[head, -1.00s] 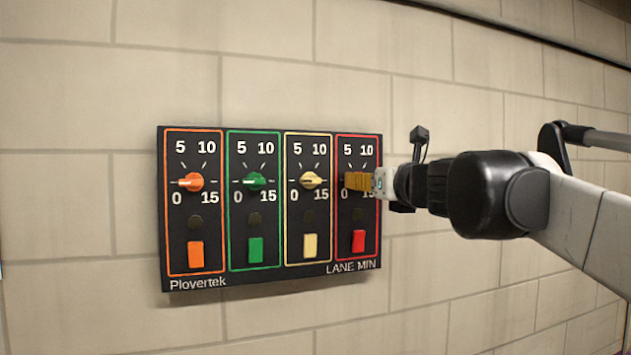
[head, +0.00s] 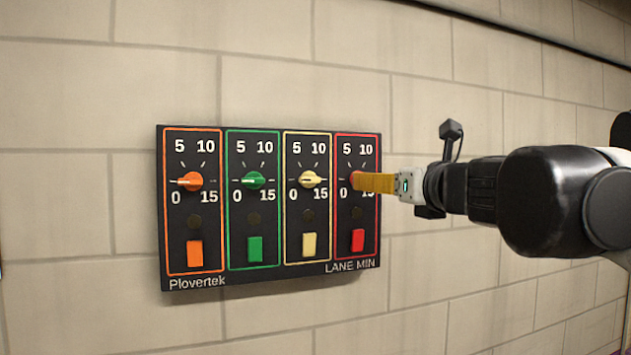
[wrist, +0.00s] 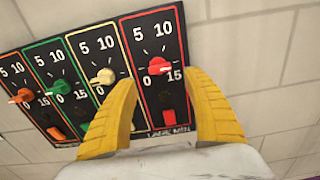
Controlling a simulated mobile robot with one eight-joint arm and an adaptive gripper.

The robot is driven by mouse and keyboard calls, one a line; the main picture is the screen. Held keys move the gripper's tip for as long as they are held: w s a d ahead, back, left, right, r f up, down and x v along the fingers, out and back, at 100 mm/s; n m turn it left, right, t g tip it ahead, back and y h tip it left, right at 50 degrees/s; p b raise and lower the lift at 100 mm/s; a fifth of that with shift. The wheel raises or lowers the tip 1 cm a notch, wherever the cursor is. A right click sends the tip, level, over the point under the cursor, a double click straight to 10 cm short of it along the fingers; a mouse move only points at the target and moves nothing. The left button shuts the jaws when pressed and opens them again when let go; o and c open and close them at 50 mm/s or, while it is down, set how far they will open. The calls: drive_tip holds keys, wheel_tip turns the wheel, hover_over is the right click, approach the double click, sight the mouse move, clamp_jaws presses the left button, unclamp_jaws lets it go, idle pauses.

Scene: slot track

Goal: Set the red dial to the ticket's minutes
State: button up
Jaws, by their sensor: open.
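The red dial (wrist: 160,66) is on the rightmost, red-framed column of the panel, marked 0, 5, 10 and 15. In the wrist view it shows whole between my fingers, and I cannot tell its exact setting. In the head view the red dial (head: 356,180) is partly hidden behind my yellow fingers. My gripper (head: 368,182) is open in front of the dial, a little off the panel; its spread fingers (wrist: 158,78) hold nothing. No ticket is in view.
The black panel (head: 270,281) is mounted on a pale block wall. Orange (head: 191,181), green (head: 253,181) and cream (head: 309,180) dials sit to the left. A red button (head: 358,240) is below the red dial. The wall around is clear.

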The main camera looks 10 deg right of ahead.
drive_tip(key=s, duration=0.3)
drive_tip(key=s+d, duration=0.1)
drive_tip(key=s, duration=0.1)
drive_tip(key=shift+w, duration=0.1)
drive_tip(key=s+a+f+n+g+y, duration=0.1)
drive_tip(key=s+a+f+n+g, duration=0.15)
drive_tip(key=f+n, duration=0.45)
drive_tip(key=s+a+f+n+g, duration=0.25)
drive_tip(key=f+n, duration=0.25)
drive_tip(key=f, duration=0.4)
drive_tip(key=s+a+f+n+g+y, duration=0.1)
drive_tip(key=s+a+f+n, duration=0.1)
drive_tip(key=a+f+n, duration=0.4)
drive_tip(key=s+d+f+n+g+h, duration=0.1)
drive_tip(key=s+d+f+n+h, duration=0.1)
drive_tip(key=s+f+n, duration=0.45)
drive_tip(key=s+d+f+n+g+h, duration=0.1)
drive_tip(key=d+f+n+g, duration=0.2)
drive_tip(key=f, duration=0.6)
drive_tip(key=s+d+f+n+h, duration=0.2)
drive_tip(key=s+f+n, duration=0.2)
drive_tip(key=f+n, duration=0.3)
wheel_tip(320, 180, down, 40)
drive_tip(key=d+b, duration=0.1)
drive_tip(key=b, duration=3.7)
drive_tip(key=shift+m, duration=0.25)
